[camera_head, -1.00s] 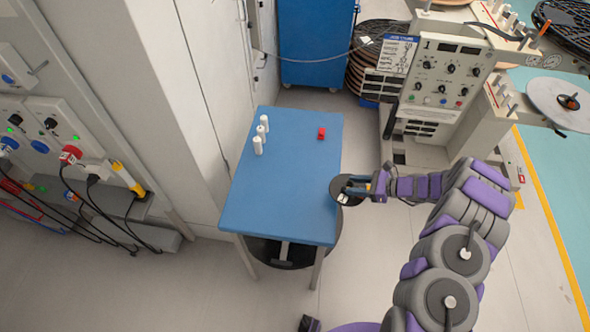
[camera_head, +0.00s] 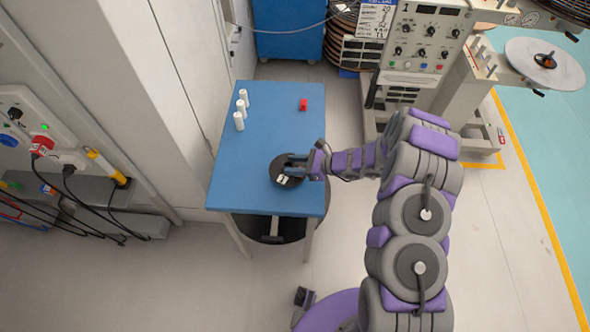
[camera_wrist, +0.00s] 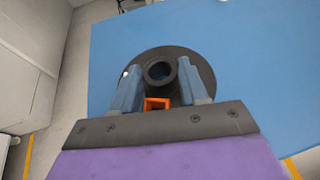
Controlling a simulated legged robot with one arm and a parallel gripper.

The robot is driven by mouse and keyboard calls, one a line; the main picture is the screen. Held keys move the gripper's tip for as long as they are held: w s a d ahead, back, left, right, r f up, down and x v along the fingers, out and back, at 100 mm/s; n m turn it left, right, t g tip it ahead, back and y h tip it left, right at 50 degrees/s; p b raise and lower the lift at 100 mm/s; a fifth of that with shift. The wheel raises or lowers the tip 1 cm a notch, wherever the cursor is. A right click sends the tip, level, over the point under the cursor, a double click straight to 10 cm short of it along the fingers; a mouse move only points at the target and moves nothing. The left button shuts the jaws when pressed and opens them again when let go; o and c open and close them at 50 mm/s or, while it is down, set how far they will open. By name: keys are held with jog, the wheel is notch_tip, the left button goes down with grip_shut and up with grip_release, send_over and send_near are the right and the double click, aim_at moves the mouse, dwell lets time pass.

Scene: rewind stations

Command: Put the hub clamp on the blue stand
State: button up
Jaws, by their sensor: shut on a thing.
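The hub clamp (camera_head: 279,178) is a dark round disc with a raised ring-like hub, which also shows in the wrist view (camera_wrist: 200,72). My gripper (camera_head: 296,163) is shut on its hub, one finger on each side in the wrist view (camera_wrist: 160,80). A small orange piece (camera_wrist: 157,103) shows between the fingers. The blue stand (camera_head: 240,175) is a flat-topped table; the clamp is over its front right part. I cannot tell whether the disc touches the top.
A grey machine (camera_head: 425,45) stands behind on the right. A wall is close on the left. The middle of the top is clear.

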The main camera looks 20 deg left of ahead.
jog(key=f, duration=0.3)
jog(key=shift+d+f, duration=0.1)
jog(key=shift+d, duration=0.3)
jog(key=o, duration=1.3)
jog(key=shift+a, duration=0.2)
jog(key=shift+d, duration=0.1)
jog(key=p+v, duration=0.1)
jog(key=v, duration=1.1)
jog(key=shift+d, duration=0.1)
